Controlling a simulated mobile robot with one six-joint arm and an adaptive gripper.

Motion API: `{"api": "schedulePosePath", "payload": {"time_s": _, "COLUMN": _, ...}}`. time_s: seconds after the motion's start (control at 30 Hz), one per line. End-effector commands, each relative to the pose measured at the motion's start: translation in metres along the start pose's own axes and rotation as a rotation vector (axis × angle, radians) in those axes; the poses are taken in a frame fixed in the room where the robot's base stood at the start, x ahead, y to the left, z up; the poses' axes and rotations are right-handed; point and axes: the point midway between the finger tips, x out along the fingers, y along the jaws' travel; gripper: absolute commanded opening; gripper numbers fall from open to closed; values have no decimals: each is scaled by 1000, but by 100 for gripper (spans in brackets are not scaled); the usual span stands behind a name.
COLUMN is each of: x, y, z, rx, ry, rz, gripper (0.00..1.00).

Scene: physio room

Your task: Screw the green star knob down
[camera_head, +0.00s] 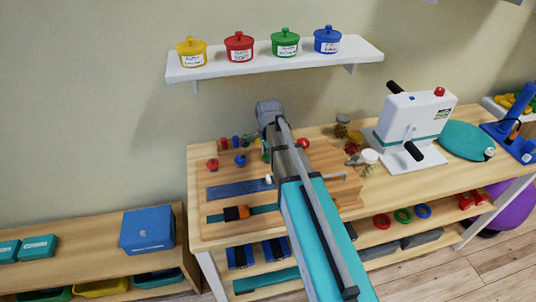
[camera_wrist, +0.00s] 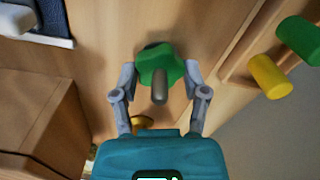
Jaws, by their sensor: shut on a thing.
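The green star knob (camera_wrist: 153,64) is in the upper middle of the wrist view, with a grey stem or bolt end at its centre. My gripper (camera_wrist: 160,76) has one finger on each side of the knob and is shut on it. How far down the knob sits on its thread cannot be told. In the head view my arm covers most of the gripper and the knob. The wooden activity board (camera_head: 330,187) under the arm stands on the table. A red knob (camera_head: 212,165) and a blue knob (camera_head: 240,160) stand on its left side.
In the wrist view a yellow peg (camera_wrist: 270,76) and a green peg (camera_wrist: 300,38) are to the right. A white machine with black handles (camera_head: 408,125) stands right of the board. A shelf (camera_head: 270,65) with several lidded pots hangs above.

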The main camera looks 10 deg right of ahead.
Motion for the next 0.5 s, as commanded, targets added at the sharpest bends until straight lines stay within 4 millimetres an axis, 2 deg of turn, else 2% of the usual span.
{"api": "schedulePosePath", "payload": {"time_s": 0.07, "x": -1, "y": -3, "z": -1, "rx": 0, "ry": 1, "rz": -6, "gripper": 10}}
{"api": "schedulePosePath", "payload": {"time_s": 0.1, "x": -1, "y": -3, "z": -1, "rx": 0, "ry": 1, "rz": -6, "gripper": 60}}
{"api": "schedulePosePath", "payload": {"time_s": 0.27, "x": -1, "y": -3, "z": 0, "rx": -1, "ry": 1, "rz": -5, "gripper": 89}}
{"api": "schedulePosePath", "payload": {"time_s": 0.3, "x": -1, "y": -2, "z": 0, "rx": -1, "ry": 0, "rz": -4, "gripper": 93}}
{"api": "schedulePosePath", "payload": {"time_s": 0.5, "x": 0, "y": -1, "z": 0, "rx": -1, "ry": 0, "rz": -2, "gripper": 93}}
